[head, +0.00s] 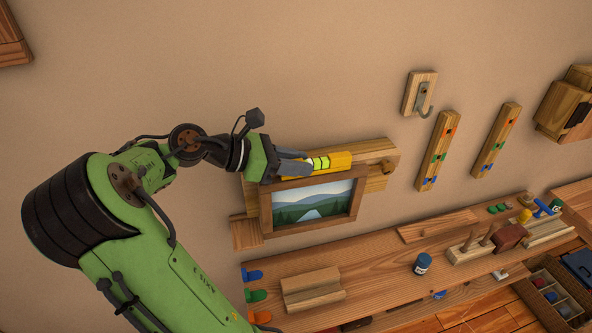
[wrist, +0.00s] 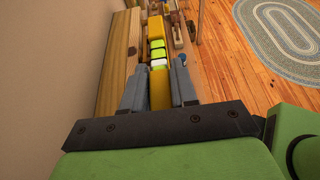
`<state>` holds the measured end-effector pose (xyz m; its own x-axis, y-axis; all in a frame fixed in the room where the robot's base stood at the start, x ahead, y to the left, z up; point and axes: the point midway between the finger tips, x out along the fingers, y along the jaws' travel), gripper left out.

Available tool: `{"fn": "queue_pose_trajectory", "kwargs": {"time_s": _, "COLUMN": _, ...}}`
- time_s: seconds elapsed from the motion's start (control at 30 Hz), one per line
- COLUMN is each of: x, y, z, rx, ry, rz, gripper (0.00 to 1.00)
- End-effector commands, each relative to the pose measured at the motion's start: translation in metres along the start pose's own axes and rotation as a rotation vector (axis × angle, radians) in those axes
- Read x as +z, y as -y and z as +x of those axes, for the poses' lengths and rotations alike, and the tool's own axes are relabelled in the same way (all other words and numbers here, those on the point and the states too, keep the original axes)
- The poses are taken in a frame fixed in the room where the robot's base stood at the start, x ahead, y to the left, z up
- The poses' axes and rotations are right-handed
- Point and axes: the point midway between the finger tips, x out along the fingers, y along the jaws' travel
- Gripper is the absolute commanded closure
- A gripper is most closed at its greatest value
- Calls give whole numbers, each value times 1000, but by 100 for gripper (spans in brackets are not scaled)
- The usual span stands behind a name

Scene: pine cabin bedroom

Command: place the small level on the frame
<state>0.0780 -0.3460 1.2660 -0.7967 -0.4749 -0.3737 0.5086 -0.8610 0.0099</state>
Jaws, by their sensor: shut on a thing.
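The small level (head: 333,162) is a yellow bar with bright green vials, lying along the top edge of the picture frame (head: 267,214). The frame is wooden, holds a mountain landscape, and hangs tilted in the head view. My gripper (head: 300,165) is shut on the level's left part. In the wrist view the level (wrist: 157,52) runs forward between the two grey fingers of my gripper (wrist: 159,88). I cannot tell whether the level rests on the frame or is just above it. My fingers hide part of the level.
A wooden rail (head: 378,149) is on the wall behind the level. A hook (head: 422,98) and two peg strips (head: 437,150) hang to the right. Below, a wooden shelf (head: 385,262) carries a blue jar (head: 423,264) and a grooved block (head: 313,289).

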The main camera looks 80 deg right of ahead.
Motion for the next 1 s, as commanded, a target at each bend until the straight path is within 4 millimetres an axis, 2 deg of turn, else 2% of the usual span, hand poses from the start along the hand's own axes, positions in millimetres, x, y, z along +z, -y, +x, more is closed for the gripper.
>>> {"fn": "queue_pose_trajectory", "kwargs": {"time_s": 0.1, "x": -2, "y": 0, "z": -1, "rx": -3, "ry": -10, "rz": -11, "gripper": 100}}
{"fn": "queue_pose_trajectory", "kwargs": {"time_s": 0.13, "x": -2, "y": 0, "z": -1, "rx": -3, "ry": -10, "rz": -12, "gripper": 71}}
{"fn": "queue_pose_trajectory", "kwargs": {"time_s": 0.3, "x": -1, "y": 0, "z": -1, "rx": -3, "ry": -9, "rz": -11, "gripper": 47}}
{"fn": "queue_pose_trajectory", "kwargs": {"time_s": 0.57, "x": 0, "y": 0, "z": -2, "rx": -2, "ry": -8, "rz": -10, "gripper": 47}}
{"fn": "queue_pose_trajectory", "kwargs": {"time_s": 0.67, "x": 1, "y": -1, "z": -13, "rx": 0, "ry": -7, "rz": -11, "gripper": 47}}
{"fn": "queue_pose_trajectory", "kwargs": {"time_s": 1.0, "x": 5, "y": -1, "z": -100, "rx": 2, "ry": -5, "rz": -9, "gripper": 47}}
